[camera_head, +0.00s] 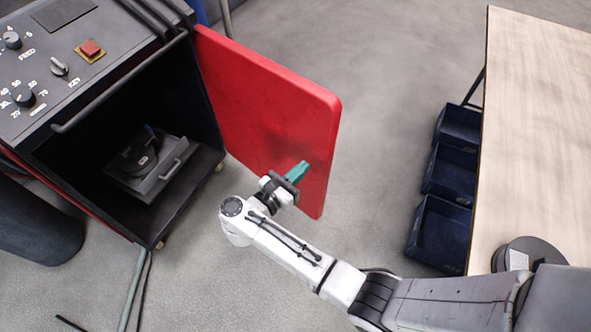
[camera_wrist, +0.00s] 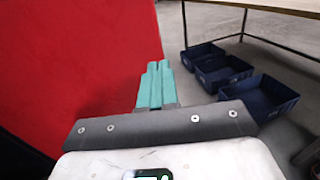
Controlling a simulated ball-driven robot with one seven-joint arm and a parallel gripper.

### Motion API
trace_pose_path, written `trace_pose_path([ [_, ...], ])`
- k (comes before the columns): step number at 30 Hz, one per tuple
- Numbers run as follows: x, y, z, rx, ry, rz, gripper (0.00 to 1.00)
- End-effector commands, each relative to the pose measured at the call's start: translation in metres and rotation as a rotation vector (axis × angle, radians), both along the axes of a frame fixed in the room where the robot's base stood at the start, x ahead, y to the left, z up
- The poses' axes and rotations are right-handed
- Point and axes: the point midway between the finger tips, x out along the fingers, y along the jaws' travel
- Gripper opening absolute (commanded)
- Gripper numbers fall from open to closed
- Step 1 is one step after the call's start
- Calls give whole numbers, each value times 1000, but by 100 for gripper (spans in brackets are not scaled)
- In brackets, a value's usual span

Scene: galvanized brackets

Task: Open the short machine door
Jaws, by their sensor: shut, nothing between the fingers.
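The red machine door (camera_head: 265,100) stands swung out from the right side of the dark machine cabinet (camera_head: 110,110), whose inside is exposed. My gripper (camera_head: 299,170) has teal fingers and is shut and empty. It is at the lower part of the door's inner face, near its outer edge. I cannot tell whether the fingertips touch the door. In the wrist view the door (camera_wrist: 75,60) fills the left side, and the shut fingers (camera_wrist: 155,85) point along it.
A wooden table (camera_head: 535,130) stands at the right, with several dark blue bins (camera_head: 440,232) beside it. A dark cylinder (camera_head: 35,222) stands at lower left, near hoses (camera_head: 133,290) on the floor. Open grey floor lies between door and table.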

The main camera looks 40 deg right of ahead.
Motion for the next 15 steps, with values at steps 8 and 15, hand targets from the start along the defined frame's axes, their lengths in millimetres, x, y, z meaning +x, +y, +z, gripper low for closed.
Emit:
trace_pose_path([
  [8,4,-57,2,0,2,-4,0],
  [15,7,-88,2,-1,2,-1,0],
])
